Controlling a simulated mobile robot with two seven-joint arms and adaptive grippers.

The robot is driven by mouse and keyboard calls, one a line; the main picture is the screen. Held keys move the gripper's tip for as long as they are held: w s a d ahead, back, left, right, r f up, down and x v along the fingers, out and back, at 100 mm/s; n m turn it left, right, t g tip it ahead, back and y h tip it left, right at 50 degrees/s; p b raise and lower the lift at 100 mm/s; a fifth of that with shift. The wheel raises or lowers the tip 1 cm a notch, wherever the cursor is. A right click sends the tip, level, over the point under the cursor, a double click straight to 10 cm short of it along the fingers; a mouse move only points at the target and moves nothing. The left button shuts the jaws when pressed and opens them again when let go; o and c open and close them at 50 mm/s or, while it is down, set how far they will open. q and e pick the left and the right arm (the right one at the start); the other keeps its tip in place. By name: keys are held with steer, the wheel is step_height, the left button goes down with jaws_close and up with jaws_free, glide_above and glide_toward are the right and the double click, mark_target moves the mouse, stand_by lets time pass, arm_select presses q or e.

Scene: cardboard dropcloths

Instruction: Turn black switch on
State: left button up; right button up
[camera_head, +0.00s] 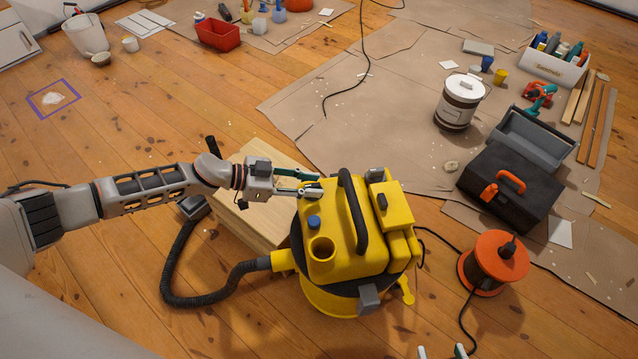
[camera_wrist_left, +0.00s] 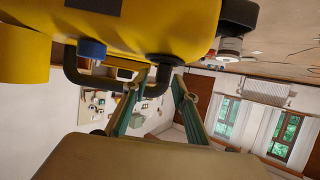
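A yellow vacuum (camera_head: 330,262) stands on the wooden floor in the head view.
A blue knob (camera_head: 313,221) and a black hose (camera_head: 205,301) are on the vacuum's left side. A wooden box (camera_head: 258,215) stands behind it. An orange cable reel (camera_head: 492,262) and a black toolbox (camera_head: 510,195) are to the right. Open floor lies at the lower left.

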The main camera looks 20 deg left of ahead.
arm_select(q)
steer(key=shift+x, duration=1.05)
arm_select(e)
steer(key=shift+a+r, duration=0.2)
steer(key=shift+a, duration=0.1)
arm_select(q)
jaws_close()
